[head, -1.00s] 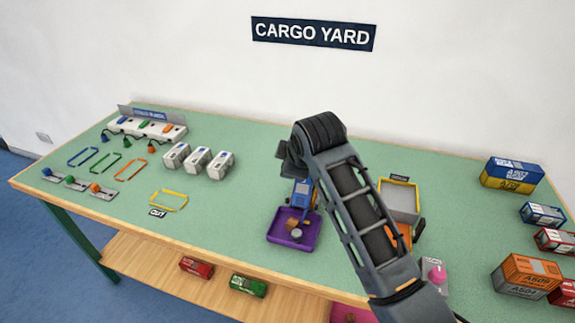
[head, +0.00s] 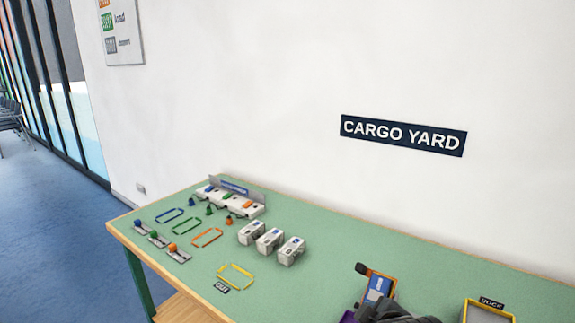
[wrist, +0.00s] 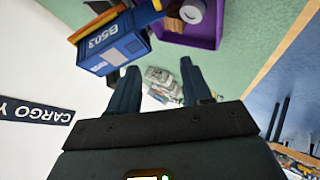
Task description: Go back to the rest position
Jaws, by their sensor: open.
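My gripper (wrist: 160,70) shows in the wrist view with its two dark fingers apart and nothing between them. Beyond the fingers, to the upper left, is a blue block marked B503 (wrist: 115,45) with orange and yellow parts. It stands beside a purple tray (wrist: 208,32) holding a round grey-white piece and a brown piece. In the head view only a dark part of my arm shows at the bottom edge, in front of the blue and orange crane (head: 378,287); my fingers cannot be made out there.
The green-topped table (head: 330,240) carries three white boxes (head: 270,241), coloured outlines, a switch panel (head: 232,201) and sliders (head: 163,241) on its left. A yellow-edged bin (head: 485,314) sits at the lower right. The wall behind bears a CARGO YARD sign (head: 403,135). Blue floor is clear at left.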

